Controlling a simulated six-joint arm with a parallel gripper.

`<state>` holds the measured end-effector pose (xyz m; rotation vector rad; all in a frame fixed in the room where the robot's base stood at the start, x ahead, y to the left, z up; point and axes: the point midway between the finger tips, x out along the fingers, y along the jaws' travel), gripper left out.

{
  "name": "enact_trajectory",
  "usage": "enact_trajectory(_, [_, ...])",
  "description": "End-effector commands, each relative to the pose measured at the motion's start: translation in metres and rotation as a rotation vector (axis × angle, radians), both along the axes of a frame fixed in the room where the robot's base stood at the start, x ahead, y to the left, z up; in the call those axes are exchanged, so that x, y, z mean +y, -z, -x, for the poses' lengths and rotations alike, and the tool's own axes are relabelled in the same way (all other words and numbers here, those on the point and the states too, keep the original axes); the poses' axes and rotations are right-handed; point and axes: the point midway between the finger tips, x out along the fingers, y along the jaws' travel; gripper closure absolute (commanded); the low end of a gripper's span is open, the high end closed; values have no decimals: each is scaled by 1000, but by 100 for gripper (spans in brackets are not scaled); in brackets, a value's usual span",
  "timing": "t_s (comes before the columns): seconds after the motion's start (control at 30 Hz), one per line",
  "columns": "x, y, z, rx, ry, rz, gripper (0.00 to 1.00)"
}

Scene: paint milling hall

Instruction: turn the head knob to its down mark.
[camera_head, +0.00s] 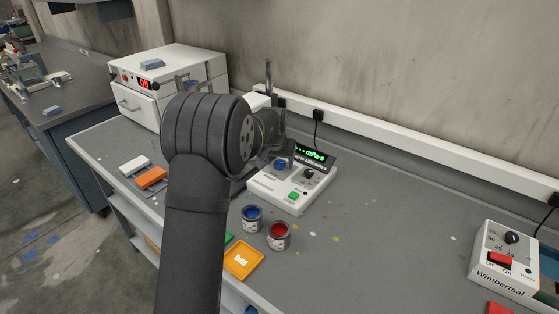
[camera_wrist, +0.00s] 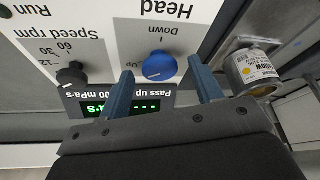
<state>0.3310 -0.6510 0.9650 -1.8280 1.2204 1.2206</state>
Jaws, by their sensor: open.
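The blue head knob (camera_wrist: 159,66) is on a white panel (camera_wrist: 110,40), seen upside down in the wrist view. The word Down is printed above the knob in that picture. A pale pointer line shows on the knob's lower part, away from that word. My gripper (camera_wrist: 161,68) is open, with one blue-grey finger left of the knob and one right of it. Gaps show between knob and fingers; depth is hard to judge. In the head view the blue knob (camera_head: 281,163) is on the white instrument (camera_head: 285,203), and my arm hides most of the gripper.
A black speed knob (camera_wrist: 72,75) is left of the head knob in the wrist view. A labelled yellow tin (camera_wrist: 256,74) stands close to the right finger. Blue (camera_head: 252,218) and red (camera_head: 278,236) paint tins stand before the instrument. The bench to its right is mostly clear.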

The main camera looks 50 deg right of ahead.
Motion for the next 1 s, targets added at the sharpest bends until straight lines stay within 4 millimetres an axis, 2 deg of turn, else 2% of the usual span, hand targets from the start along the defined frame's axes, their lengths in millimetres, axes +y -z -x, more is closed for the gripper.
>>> enact_trajectory(0.07, [0,0,0,0,0,0,43])
enact_trajectory(0.2, [0,0,0,0,0,0,70])
enact_trajectory(0.3, [0,0,0,0,0,0,85])
enact_trajectory(0.67, [0,0,-1,1,58,0,85])
enact_trajectory(1.0, [1,0,-4,1,306,0,85])
